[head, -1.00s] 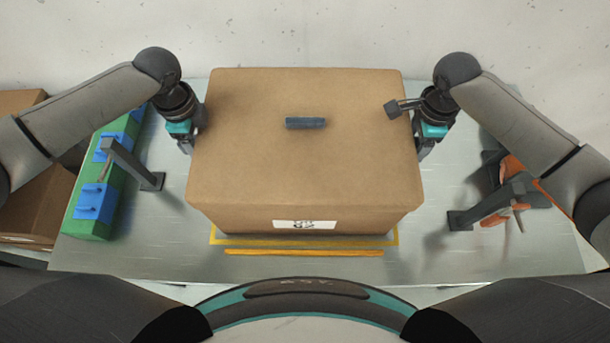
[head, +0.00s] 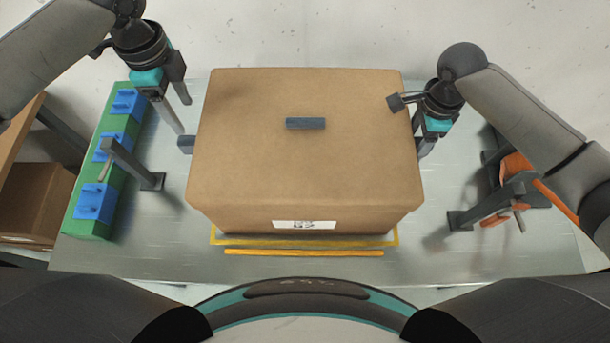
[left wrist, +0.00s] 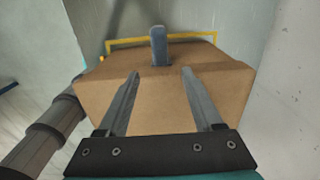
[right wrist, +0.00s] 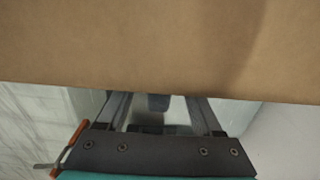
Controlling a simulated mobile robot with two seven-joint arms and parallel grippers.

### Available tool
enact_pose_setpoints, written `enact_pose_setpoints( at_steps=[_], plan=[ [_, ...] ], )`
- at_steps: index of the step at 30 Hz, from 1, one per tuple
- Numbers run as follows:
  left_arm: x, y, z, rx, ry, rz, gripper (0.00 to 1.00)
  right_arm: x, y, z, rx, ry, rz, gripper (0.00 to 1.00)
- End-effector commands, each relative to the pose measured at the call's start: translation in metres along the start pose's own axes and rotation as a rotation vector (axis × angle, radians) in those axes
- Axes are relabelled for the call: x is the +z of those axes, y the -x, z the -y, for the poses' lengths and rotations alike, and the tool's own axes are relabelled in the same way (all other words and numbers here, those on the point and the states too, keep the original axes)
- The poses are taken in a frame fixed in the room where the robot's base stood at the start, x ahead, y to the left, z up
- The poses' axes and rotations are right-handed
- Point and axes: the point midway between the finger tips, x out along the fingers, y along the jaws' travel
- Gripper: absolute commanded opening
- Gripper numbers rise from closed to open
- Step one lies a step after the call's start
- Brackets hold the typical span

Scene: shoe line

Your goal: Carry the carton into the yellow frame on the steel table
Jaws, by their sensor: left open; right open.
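The big brown carton (head: 305,175) is level over the yellow frame (head: 305,240) on the steel table (head: 160,255). The frame's front strip shows along the carton's front edge; the rest is mostly hidden in the head view. A dark block (head: 186,144) sticks out of the carton's left side. My left gripper (head: 184,115) is open and empty, up and left of the carton. In the left wrist view the carton (left wrist: 175,100) lies beyond its spread fingers. My right gripper (head: 423,146) is open at the carton's right side; a dark block (right wrist: 158,102) shows between its fingers.
A green holder with blue blocks (head: 97,203) stands on the table's left side, beside a grey post (head: 130,163). A grey stand with orange parts (head: 510,198) is at the right. Another brown box (head: 35,200) is at the far left. A second yellow strip (head: 304,253) lies in front.

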Motion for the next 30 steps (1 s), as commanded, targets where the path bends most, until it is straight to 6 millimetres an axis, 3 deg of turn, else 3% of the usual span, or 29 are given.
enact_pose_setpoints(
  at_steps=[9,15,30],
  plan=[
    [0.000,0.000,0.000,0.000,0.000,0.000,0.67,0.000,0.069,0.001,-0.005,0.002,0.000,0.67],
    [0.000,-0.001,0.000,0.000,0.000,0.000,0.67,0.000,0.095,0.001,-0.003,0.000,0.000,0.67],
    [0.000,-0.001,0.000,0.000,0.000,0.000,0.67,0.000,0.102,0.000,-0.001,0.001,-0.001,0.67]
  ],
)
